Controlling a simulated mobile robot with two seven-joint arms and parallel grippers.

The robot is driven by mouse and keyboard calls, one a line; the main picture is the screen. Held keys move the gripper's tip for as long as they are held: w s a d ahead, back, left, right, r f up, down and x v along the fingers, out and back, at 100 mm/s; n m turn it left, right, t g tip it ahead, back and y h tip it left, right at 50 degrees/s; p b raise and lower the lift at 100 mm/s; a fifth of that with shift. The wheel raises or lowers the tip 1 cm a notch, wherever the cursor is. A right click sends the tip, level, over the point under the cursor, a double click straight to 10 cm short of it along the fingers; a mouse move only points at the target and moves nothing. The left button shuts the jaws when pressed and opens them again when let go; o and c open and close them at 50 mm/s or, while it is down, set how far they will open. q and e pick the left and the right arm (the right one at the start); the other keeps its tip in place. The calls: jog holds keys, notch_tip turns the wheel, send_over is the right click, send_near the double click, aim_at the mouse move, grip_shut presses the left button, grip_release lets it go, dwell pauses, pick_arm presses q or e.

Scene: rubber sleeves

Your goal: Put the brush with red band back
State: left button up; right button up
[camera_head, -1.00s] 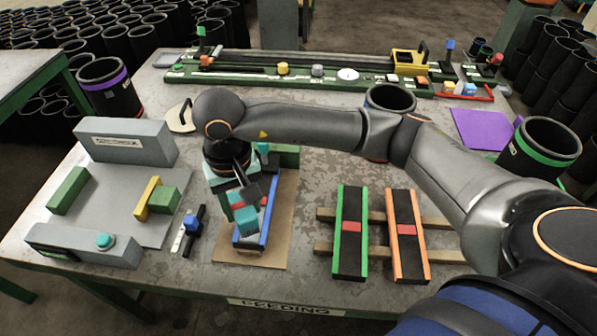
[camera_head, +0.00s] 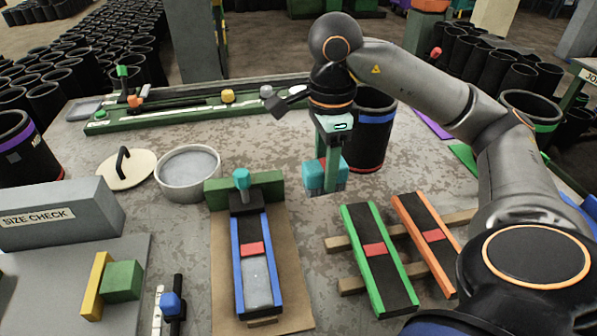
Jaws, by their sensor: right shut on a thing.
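My right gripper (camera_head: 330,150) is shut on a teal block with a bit of red on it (camera_head: 314,177), which looks like the brush with the red band. It is held up above the table, in front of the black sleeve with a blue band (camera_head: 375,118). The gripper's fingers hide part of the brush, and its lower end is hard to make out. My left gripper is not in view.
A blue-railed fixture (camera_head: 238,262) with a red mark lies on a brown board (camera_head: 290,285). Green-railed (camera_head: 392,275) and orange-railed (camera_head: 447,262) strips rest on wooden bars to the right. A round grey pan (camera_head: 187,190) and a white lid (camera_head: 105,170) stand at left.

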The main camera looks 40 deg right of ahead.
jog(key=shift+d+f, duration=0.1)
jog(key=shift+d, duration=0.15)
jog(key=shift+m, duration=0.3)
jog(key=w+d+f, duration=0.2)
jog(key=w+f, duration=0.1)
jog(key=w+d+f+b, duration=0.1)
jog(key=w+f, duration=0.1)
jog(key=w, duration=0.2)
jog(key=w+d+f+b, duration=0.1)
jog(key=w+d+f, duration=0.1)
jog(key=w+f, duration=0.1)
jog(key=shift+w+d+f, duration=0.3)
jog(key=shift+w+d, duration=0.05)
jog(key=shift+w, duration=0.3)
jog(key=shift+w+d+f, duration=0.25)
jog(key=shift+w+f, duration=0.25)
jog(key=shift+f, duration=0.2)
jog(key=shift+f+b, duration=0.4)
jog(key=shift+f, duration=0.95)
jog(key=shift+f, duration=0.1)
jog(key=shift+f, duration=0.1)
jog(key=o, duration=1.2)
